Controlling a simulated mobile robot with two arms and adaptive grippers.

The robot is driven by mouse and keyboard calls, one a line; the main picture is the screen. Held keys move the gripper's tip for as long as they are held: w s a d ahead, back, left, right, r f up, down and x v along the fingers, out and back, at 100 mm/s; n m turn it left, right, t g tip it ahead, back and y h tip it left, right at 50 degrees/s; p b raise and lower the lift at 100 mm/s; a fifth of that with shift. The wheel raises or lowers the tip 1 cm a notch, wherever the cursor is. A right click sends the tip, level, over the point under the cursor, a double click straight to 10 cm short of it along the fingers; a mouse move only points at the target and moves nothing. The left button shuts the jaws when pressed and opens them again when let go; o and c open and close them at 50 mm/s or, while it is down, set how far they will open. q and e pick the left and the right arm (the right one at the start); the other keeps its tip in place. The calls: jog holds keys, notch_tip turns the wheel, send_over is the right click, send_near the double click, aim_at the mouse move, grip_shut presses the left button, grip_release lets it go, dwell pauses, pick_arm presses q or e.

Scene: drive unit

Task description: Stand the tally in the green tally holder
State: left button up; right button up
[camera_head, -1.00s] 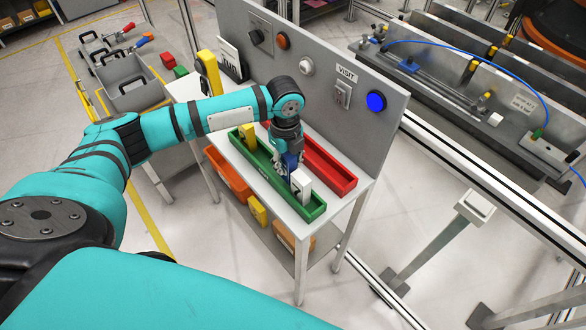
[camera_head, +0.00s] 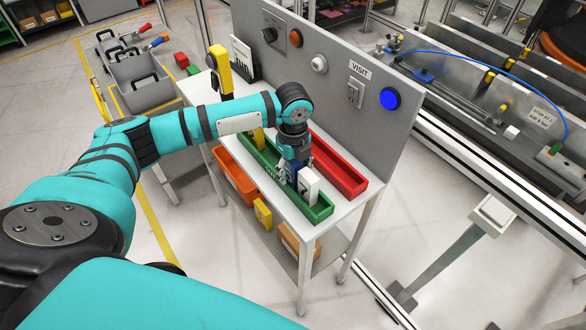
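The green tally holder (camera_head: 320,212) is a long narrow green tray on the white table. A white tally with a dark numeral (camera_head: 309,188) stands upright toward its near end. A blue tally (camera_head: 293,171) is right behind the white one, partly hidden by my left gripper (camera_head: 288,172). A yellow tally (camera_head: 258,140) stands farther back in the holder, partly behind my arm. My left gripper points down at the blue tally; its fingers are small and partly hidden, so I cannot tell whether they grip it. My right gripper is out of view.
A red tray (camera_head: 340,166) lies parallel, to the right. A grey panel (camera_head: 392,150) with a blue button (camera_head: 390,98) stands behind it. A yellow object (camera_head: 220,68) stands at the table's far left. An orange bin (camera_head: 236,177) sits on the lower shelf.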

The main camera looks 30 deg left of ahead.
pick_arm(q)
jog(key=shift+r, duration=0.2)
notch_tip(320, 180, up, 12)
jog(key=b, duration=0.2)
jog(key=shift+b, duration=0.35)
dwell(1.6)
